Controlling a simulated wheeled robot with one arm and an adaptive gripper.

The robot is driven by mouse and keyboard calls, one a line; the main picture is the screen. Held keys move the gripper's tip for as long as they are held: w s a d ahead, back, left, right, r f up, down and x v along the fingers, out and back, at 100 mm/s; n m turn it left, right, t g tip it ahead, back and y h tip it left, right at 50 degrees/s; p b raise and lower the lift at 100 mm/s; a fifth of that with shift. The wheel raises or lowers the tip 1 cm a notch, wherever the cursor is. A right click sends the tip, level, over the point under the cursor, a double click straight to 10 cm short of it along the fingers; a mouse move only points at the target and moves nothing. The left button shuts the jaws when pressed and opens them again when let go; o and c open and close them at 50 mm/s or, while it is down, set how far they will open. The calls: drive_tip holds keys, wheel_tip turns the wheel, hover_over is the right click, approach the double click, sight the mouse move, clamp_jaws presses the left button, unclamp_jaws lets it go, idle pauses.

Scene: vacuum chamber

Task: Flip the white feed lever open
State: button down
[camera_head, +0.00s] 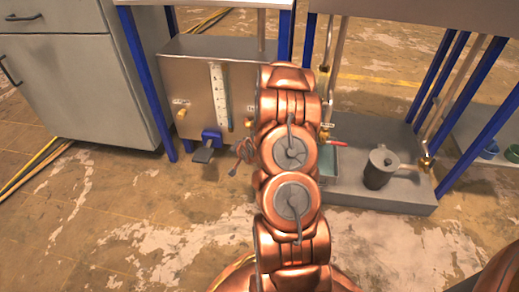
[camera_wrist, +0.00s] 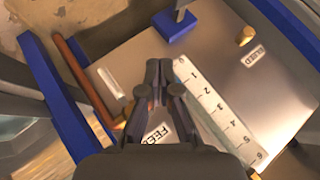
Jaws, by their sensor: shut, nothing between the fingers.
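The steel box (camera_head: 180,75) with a white numbered scale (camera_head: 218,90) stands below the bench. In the wrist view its face (camera_wrist: 205,55) fills the middle, with the scale (camera_wrist: 215,110) running diagonally. My gripper (camera_wrist: 158,65) is shut and empty in front of this face, left of the scale. The FEED label (camera_wrist: 157,133) shows partly beside the fingers. I cannot clearly make out the white feed lever; my gripper may cover it. A small pale strip (camera_wrist: 107,78) lies left of the fingertips; I cannot tell whether it is a label or a lever. My arm hides the box's right side in the head view.
A blue block (camera_head: 211,136) with a grey pedal-like part (camera_head: 203,155) juts from the box's lower front. A brass knob (camera_wrist: 245,36) sits near the BLEED label (camera_wrist: 254,56). Blue legs (camera_head: 150,80) flank the box. A grey canister (camera_head: 380,167) stands at right.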

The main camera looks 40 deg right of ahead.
drive_tip(key=s+d+f+m+t+h, duration=0.6)
drive_tip(key=s+d+f+m, duration=0.3)
drive_tip(key=s+d+m, duration=0.2)
drive_tip(key=shift+s+d+h, duration=0.3)
drive_tip(key=shift+s+h, duration=0.15)
drive_tip(key=shift+h, duration=0.05)
drive_tip(key=w+d+b, duration=0.2)
drive_tip(key=w+b, duration=0.5)
drive_tip(key=w, duration=0.4)
drive_tip(key=shift+w, duration=0.25)
idle(0.4)
